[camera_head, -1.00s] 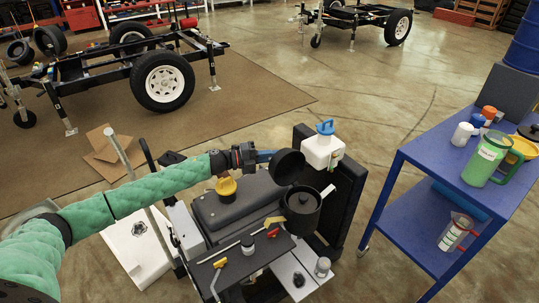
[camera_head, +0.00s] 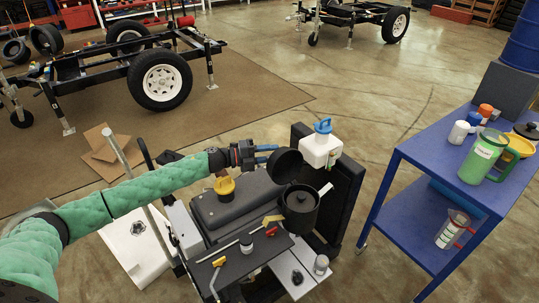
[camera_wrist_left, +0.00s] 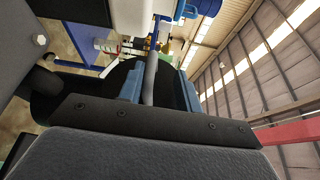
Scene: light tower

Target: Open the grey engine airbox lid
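The grey airbox (camera_head: 299,212) is a dark round pot in the middle of the engine unit. Its round lid (camera_head: 287,164) stands tilted up at the rear left rim, and the top of the box is uncovered. My left gripper (camera_head: 268,153) is just left of the lid, with its blue fingers spread apart. In the left wrist view, the open fingers (camera_wrist_left: 160,88) have a grey bar (camera_wrist_left: 150,78) between them, with the dark lid (camera_wrist_left: 112,82) behind. Whether a finger touches the bar is unclear. My right gripper is not in view.
A white reservoir with a blue cap (camera_head: 321,148) stands right behind the airbox. A blue cart (camera_head: 420,185) with cups stands at the right. Open floor lies between.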

